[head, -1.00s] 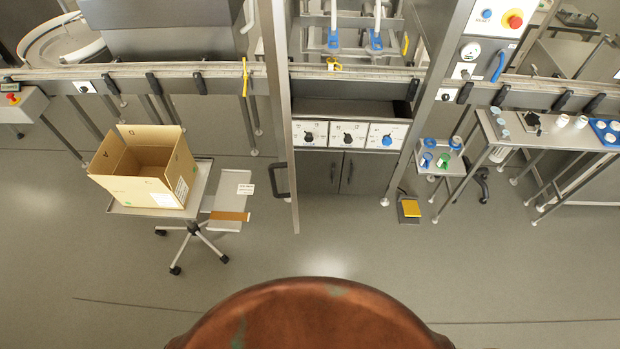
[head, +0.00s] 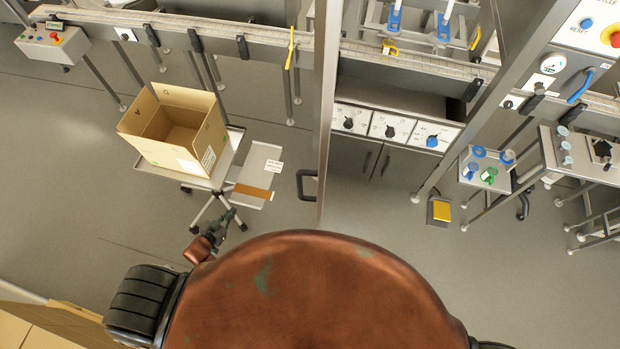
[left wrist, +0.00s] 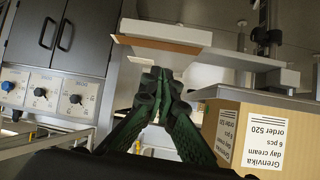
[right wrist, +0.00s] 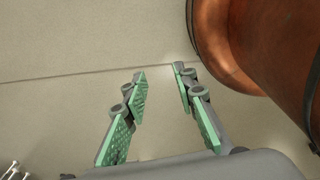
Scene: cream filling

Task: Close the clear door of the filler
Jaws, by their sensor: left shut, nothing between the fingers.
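The clear door (head: 322,120) of the filler stands swung open toward me, seen almost edge-on in the head view as a tall narrow frame. Its black handle (head: 307,186) is near its lower end, on the left side. My left gripper (head: 229,215) is low beside the small trolley, to the left of the handle and apart from it. It also shows in the left wrist view (left wrist: 160,82), its fingers together and empty. My right gripper (right wrist: 158,78) is open and empty over bare floor in the right wrist view; the head view does not show it.
An open cardboard box (head: 165,155) stands on a trolley (head: 233,140) left of the door. The filler's knob panel (head: 390,127) is right of the door. A yellow pedal (head: 440,210) is on the floor. A side table (head: 580,170) stands at the right.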

